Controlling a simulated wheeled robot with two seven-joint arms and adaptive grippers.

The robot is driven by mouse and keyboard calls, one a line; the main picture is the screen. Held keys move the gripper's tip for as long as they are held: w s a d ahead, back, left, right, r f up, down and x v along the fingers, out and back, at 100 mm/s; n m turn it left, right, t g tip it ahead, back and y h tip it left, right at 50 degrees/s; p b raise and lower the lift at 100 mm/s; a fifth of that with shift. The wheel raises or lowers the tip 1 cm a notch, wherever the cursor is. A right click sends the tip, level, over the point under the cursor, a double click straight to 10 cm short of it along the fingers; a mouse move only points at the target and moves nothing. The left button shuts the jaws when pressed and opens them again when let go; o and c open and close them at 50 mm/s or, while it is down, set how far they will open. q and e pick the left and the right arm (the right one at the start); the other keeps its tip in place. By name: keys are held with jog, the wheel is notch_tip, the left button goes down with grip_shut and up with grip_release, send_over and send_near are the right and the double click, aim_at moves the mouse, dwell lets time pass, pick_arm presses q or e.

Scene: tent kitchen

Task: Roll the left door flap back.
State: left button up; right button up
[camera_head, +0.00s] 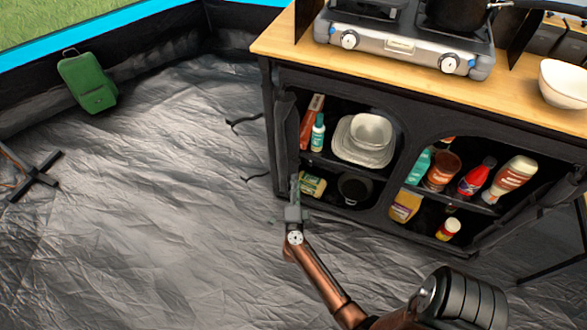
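The black fabric kitchen cabinet (268,110) has two openings in its front, and the shelves behind both are in plain view. A narrow dark strip of fabric (284,135) runs along the left edge of the left opening. It looks like the left door flap gathered to the side, but it is too dark to be sure. Two thin dark straps stick out left of the cabinet, an upper one (244,121) and a lower one (256,178). My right gripper (296,186) is at the lower left corner of the left opening, seen edge-on. Contact with the fabric is unclear. My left gripper is out of view.
Bowls (370,132), bottles and jars stand on the shelves. A stove (400,45) and a white bowl (563,84) are on the wooden top (300,50). A green bag (88,82) stands by the tent wall. The crinkled grey floor (150,200) left of the cabinet is mostly clear.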

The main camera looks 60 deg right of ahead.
aim_at(296, 163)
jog(key=shift+m+t, duration=0.5)
jog(key=shift+m, duration=0.2)
jog(key=b+x, duration=0.3)
jog(key=x, duration=0.4)
jog(key=shift+w+d+r, duration=0.15)
jog(key=shift+d, duration=0.25)
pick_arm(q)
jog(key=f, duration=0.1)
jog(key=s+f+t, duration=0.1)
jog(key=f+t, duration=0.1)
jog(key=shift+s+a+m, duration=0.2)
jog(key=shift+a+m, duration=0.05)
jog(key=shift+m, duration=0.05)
pick_arm(e)
jog(key=shift+r, duration=0.1)
jog(key=shift+c, duration=0.4)
grip_shut()
